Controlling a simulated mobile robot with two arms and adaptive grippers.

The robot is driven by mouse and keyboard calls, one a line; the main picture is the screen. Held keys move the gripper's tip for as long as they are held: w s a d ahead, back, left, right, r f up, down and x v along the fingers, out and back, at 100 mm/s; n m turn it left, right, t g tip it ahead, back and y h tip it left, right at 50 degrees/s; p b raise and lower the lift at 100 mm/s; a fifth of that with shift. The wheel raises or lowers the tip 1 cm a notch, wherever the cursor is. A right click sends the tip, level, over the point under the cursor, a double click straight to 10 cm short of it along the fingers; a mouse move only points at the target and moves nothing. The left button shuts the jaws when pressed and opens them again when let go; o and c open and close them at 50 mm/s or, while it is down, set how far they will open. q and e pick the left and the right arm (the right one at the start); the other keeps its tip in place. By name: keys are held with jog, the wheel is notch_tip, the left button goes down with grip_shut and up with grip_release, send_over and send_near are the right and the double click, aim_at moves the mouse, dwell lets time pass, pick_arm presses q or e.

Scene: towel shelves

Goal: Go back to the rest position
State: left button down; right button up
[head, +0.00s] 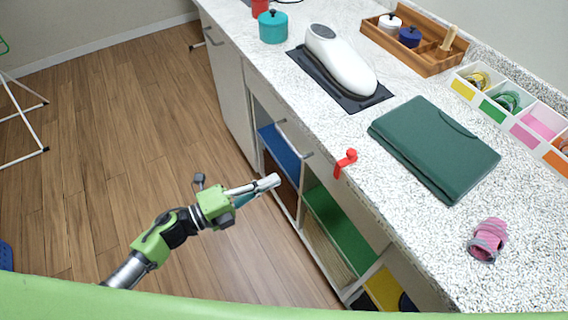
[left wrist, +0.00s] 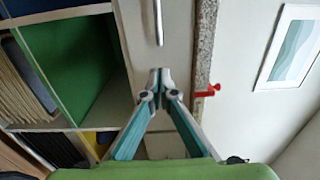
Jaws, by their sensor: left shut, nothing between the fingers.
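My left gripper (head: 272,182) is in the air over the wooden floor, in front of the counter's open shelves, in the head view. Its fingers are shut with nothing between them. In the left wrist view the closed fingertips (left wrist: 160,76) meet in front of the counter front. My right gripper shows in neither view.
The speckled counter (head: 410,215) bears a folded green item (head: 435,145), a pink-grey bundle (head: 488,240), a white appliance (head: 340,62) and a teal pot (head: 272,26). A red hook (head: 346,160) sits on its edge. Free floor (head: 110,130) lies left of the counter.

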pick_arm(q)
jog(key=a+f+n+t+y, duration=0.1)
jog(key=a+f+n+y, duration=0.5)
jog(key=f, duration=0.4)
jog(key=a+f+n+t+y, duration=0.1)
jog(key=a+f+n+y, duration=0.2)
jog(key=a+f+n, duration=0.55)
jog(key=s+a+f+n+g+y, duration=0.1)
jog(key=s+f+n+y, duration=0.15)
jog(key=f, duration=0.35)
jog(key=s+a+f+n+g+y, duration=0.1)
jog(key=s+f, duration=0.2)
jog(key=f, duration=0.3)
jog(key=s+a+f+n+g+y+p, duration=0.15)
jog(key=s+f+n+g, duration=0.3)
jog(key=s+f, duration=0.9)
jog(key=s+f+n+g, duration=0.2)
jog(key=s, duration=0.8)
jog(key=s+d+f+n+g+y, duration=0.1)
jog(key=s+f+n+g, duration=0.1)
jog(key=s, duration=0.8)
jog(key=shift+s+d+g, duration=0.1)
jog(key=shift+g, duration=0.15)
